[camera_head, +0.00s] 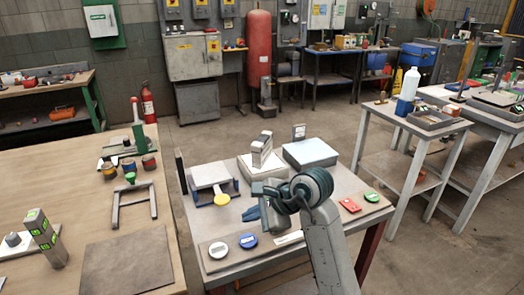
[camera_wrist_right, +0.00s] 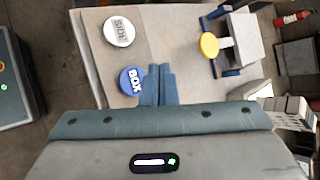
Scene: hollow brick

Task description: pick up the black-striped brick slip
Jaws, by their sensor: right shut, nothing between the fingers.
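I cannot make out black stripes clearly on any piece. A pale upright brick piece (camera_head: 262,149) stands on a white box (camera_head: 246,169) at the middle of the grey table. A smaller upright piece with a dark mark (camera_head: 299,131) stands behind the light blue-topped box (camera_head: 311,152). My right gripper (camera_head: 250,212) is shut and empty over the front of the table, in front of the white box. Its closed fingers show in the right wrist view (camera_wrist_right: 158,86), beside the blue disc marked BOX (camera_wrist_right: 132,80). My left gripper is not in view.
A small grey stand (camera_head: 209,175) with a yellow knob (camera_head: 222,199) is at the left. A wooden table (camera_head: 120,215) adjoins on the left.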

